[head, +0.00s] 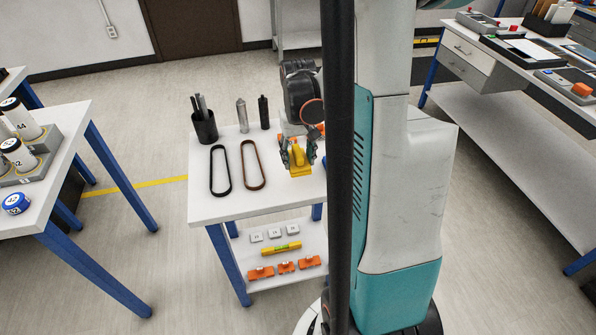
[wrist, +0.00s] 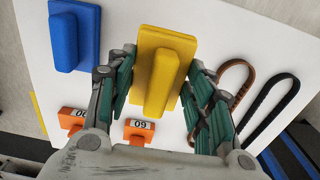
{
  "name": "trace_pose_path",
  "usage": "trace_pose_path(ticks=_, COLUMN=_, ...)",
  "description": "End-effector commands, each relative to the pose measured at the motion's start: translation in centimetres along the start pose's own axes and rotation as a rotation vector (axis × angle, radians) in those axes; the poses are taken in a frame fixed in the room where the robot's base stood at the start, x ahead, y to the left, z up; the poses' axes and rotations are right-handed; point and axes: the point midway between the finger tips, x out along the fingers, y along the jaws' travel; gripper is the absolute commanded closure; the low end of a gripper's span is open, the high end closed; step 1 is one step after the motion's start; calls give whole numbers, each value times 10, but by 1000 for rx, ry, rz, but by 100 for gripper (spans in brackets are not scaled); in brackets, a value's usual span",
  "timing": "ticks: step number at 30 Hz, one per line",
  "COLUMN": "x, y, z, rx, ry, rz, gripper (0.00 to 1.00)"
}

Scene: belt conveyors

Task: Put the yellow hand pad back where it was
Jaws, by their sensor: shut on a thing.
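The yellow hand pad (head: 298,167) is a flat block with a raised grip along its middle. It is at the right of the small white table in the head view, and in the top middle of the wrist view (wrist: 178,42). My gripper (head: 299,154) points down at it, with green-padded fingers (wrist: 163,72) on both sides of its raised grip. The gripper is shut on the pad. I cannot tell whether the pad touches the tabletop. A blue hand pad (wrist: 75,35) lies to its left in the wrist view; my arm and column hide it in the head view.
The white table (head: 225,205) also holds a black belt (head: 220,170), a brown belt (head: 252,165), a black cup (head: 205,127) and two upright tubes or bottles. Orange blocks (wrist: 139,131) marked 60 lie close to the gripper. A lower shelf (head: 285,268) holds small parts.

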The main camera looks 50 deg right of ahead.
Motion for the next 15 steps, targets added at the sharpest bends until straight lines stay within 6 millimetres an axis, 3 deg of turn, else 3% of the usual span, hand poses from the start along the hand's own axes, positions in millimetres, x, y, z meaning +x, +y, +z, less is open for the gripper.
trace_pose_path(ticks=5, x=10, y=0, z=0, rx=0, ry=0, rz=0, gripper=75)
trace_pose_path(ticks=12, x=44, y=0, z=0, rx=0, ry=0, rz=0, gripper=75)
trace_pose_path(ticks=15, x=49, y=0, z=0, rx=0, ry=0, rz=0, gripper=75)
